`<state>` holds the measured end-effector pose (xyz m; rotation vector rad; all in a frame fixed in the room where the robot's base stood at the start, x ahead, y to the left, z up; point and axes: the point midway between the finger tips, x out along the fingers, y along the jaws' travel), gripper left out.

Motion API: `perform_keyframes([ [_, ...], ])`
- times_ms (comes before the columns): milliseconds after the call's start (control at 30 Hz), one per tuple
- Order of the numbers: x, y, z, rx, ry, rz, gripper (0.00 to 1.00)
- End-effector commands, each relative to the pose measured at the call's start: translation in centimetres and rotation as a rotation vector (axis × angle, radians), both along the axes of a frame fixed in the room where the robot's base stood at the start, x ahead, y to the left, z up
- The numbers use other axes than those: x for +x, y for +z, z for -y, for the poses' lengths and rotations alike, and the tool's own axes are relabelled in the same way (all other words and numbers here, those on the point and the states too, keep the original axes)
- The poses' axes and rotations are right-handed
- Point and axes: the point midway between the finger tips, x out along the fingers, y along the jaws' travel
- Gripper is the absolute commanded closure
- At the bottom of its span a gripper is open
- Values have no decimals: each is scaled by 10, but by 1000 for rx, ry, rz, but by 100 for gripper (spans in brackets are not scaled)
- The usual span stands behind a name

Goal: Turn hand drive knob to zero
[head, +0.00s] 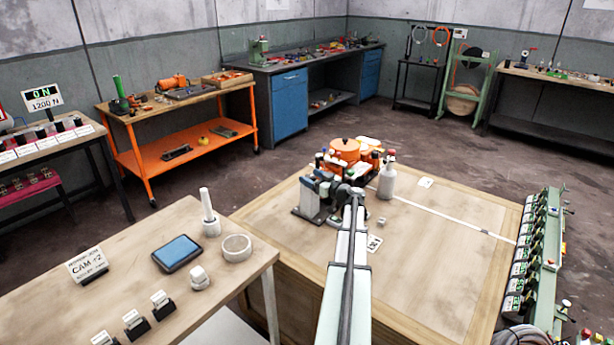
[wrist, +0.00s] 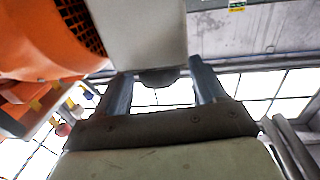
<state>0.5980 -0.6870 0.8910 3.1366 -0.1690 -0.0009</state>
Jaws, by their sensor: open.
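A small machine with an orange top (head: 345,149) stands on the wooden table toward its back left corner. My gripper (head: 352,190) is beside its dark and grey front parts in the head view, and its fingertips are hard to make out there. In the wrist view, my gripper (wrist: 160,82) is open, with two grey fingers apart. A dark rounded part (wrist: 158,78) shows between the fingers, below a pale grey block (wrist: 138,32); I cannot tell whether it is the hand drive knob or whether the fingers touch it. The orange housing (wrist: 40,35) is at the left.
A white bottle (head: 387,182) stands right of the machine. A small block (head: 382,221) and a white tag (head: 374,243) lie near my arm. The wooden table's right half (head: 450,260) is mostly clear. A green rack (head: 540,265) stands along its right edge.

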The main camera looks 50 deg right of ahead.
Motion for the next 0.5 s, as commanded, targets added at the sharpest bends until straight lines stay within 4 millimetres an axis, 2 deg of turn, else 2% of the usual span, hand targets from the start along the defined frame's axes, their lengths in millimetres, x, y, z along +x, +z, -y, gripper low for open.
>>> perform_keyframes([
  [33, 8, 0, 2, 0, 2, 0, 30],
  [200, 23, 0, 3, 0, 0, 0, 30],
  [500, 29, 0, 3, 1, 0, 1, 30],
])
